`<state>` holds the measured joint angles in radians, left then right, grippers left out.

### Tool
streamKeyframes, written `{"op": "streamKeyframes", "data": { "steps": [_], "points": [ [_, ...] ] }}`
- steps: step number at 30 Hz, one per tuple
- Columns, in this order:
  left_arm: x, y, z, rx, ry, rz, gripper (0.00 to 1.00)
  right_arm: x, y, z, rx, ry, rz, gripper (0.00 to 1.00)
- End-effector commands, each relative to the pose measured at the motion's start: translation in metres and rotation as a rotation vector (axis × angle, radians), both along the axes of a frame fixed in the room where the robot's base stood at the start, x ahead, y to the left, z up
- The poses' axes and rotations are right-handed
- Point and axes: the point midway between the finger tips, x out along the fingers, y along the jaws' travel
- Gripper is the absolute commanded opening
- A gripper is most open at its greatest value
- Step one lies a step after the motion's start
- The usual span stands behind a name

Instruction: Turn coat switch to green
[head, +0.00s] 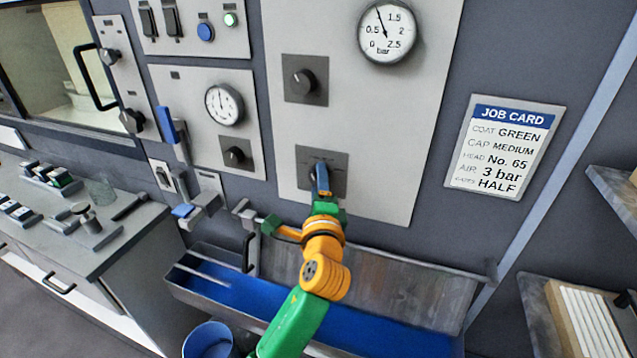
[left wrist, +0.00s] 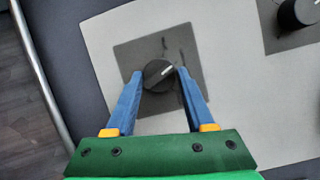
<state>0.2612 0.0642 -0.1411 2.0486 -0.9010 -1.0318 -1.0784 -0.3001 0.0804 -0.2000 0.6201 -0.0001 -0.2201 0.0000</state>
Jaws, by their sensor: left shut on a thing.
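The lower switch plate (head: 339,160) is a dark grey square on the light panel in front of me. In the left wrist view its round black knob (left wrist: 158,75) sits between the blue fingers of my left gripper (left wrist: 156,82), which are shut on it. A pale pointer line on the knob runs toward the upper right there. The marks around the knob are too small to read. In the head view my left gripper (head: 321,180) covers most of the knob. The job card (head: 504,147) reads "COAT GREEN". My right gripper is not in view.
Another black knob (head: 303,82) and a pressure gauge (head: 387,32) are above on the same panel. A trough with blue inside (head: 220,285) is below, with a blue bucket (head: 208,340) at its left. A bench (head: 110,240) stands left; shelves stand right.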

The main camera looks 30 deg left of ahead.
Motion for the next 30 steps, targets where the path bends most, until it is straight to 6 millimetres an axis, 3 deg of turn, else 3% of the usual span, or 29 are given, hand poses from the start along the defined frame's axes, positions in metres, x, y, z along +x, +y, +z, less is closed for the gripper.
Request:
{"op": "streamKeyframes", "data": {
  "steps": [2,3,6,15,24,30],
  "points": [
    [0.0,0.0,0.002,0.003,-0.004,-0.001,0.0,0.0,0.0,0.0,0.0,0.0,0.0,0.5],
    [0.0,0.0,0.002,0.003,-0.004,-0.001,0.62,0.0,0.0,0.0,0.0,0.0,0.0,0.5],
    [0.0,0.0,0.002,0.002,-0.003,-0.001,0.83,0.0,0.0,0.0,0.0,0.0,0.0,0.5],
    [-0.003,-0.002,0.0,0.001,-0.001,-0.001,0.83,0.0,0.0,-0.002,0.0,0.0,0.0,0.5],
    [-0.049,-0.036,-0.003,0.0,-0.003,-0.004,0.83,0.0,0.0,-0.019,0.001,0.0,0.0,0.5],
    [-0.058,-0.041,0.0,0.001,-0.002,0.001,0.83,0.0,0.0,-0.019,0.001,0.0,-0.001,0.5]
  ]
}}
